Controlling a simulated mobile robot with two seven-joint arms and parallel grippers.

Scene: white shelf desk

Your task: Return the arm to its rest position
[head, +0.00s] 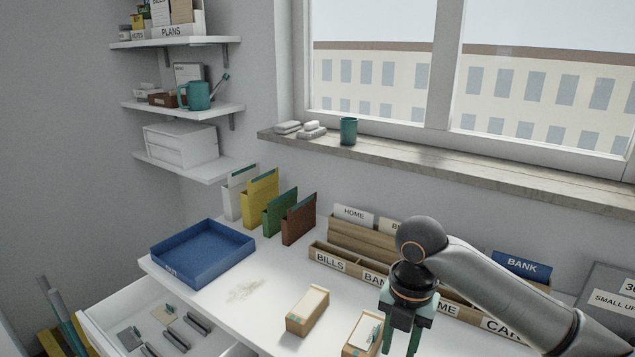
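My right arm (490,278) reaches in from the right edge over the white desk. Its gripper (402,342) points down above the desk, near the bottom of the head view. Its two dark green fingers are apart with a gap between them, and I see nothing held. The fingertips are close to the bottom edge of the picture. A small wooden box (362,336) stands just left of the gripper; I cannot tell whether they touch. My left arm and gripper are not in view.
A wooden sorter (345,268) with labelled slots runs behind and under my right arm. Another wooden box (307,312) and a blue tray (203,252) stand left. An open drawer (110,312) juts out at lower left. A blue BANK folder (521,266) stands behind the forearm.

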